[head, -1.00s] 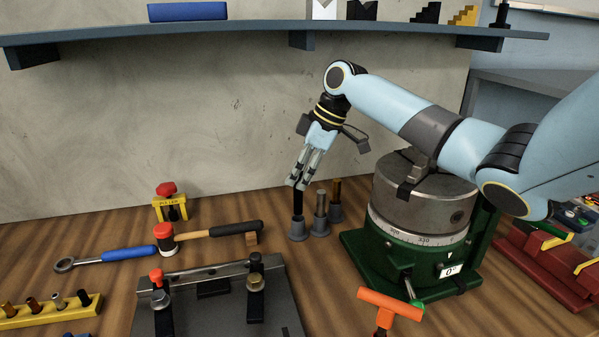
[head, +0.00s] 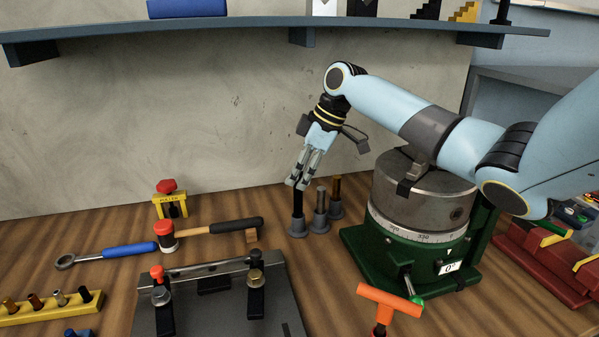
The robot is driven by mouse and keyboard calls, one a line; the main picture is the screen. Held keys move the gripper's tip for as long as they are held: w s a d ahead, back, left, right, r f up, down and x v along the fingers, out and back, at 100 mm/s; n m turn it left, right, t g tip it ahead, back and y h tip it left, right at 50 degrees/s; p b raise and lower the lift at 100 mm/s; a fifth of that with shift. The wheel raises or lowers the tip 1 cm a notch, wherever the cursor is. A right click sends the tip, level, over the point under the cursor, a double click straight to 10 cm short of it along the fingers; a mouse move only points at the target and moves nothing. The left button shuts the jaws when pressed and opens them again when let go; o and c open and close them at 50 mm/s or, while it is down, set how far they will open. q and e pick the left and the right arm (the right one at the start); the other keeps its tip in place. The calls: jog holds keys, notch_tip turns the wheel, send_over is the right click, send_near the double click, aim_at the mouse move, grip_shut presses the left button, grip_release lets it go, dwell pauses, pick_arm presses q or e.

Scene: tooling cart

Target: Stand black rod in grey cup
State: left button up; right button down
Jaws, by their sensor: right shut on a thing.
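My right gripper (head: 300,184) points down and is shut on the black rod (head: 298,203). The rod is upright, and its lower end meets the mouth of a grey cup (head: 297,228), the leftmost of three small grey cups on the wooden bench. I cannot tell how deep the rod sits in the cup. A second cup (head: 321,229) holds a grey rod (head: 321,200), and a third cup (head: 336,210) holds a brown rod (head: 337,189). My left gripper is not in view.
A green rotary table (head: 420,240) stands close right of the cups. A hammer (head: 215,230) and a blue-handled wrench (head: 120,250) lie to the left. A grey fixture plate (head: 220,310) is in front. A shelf (head: 250,30) runs above along the wall.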

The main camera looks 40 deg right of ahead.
aim_at(299, 197)
jog(key=shift+f+b, duration=0.9)
jog(key=shift+f, duration=0.85)
dwell(0.8)
jog(key=shift+a+f+b, duration=0.2)
jog(key=shift+f+b, duration=0.15)
jog(key=shift+f, duration=0.35)
jog(key=shift+s+f, duration=0.15)
jog(key=shift+f, duration=0.3)
dwell(1.1)
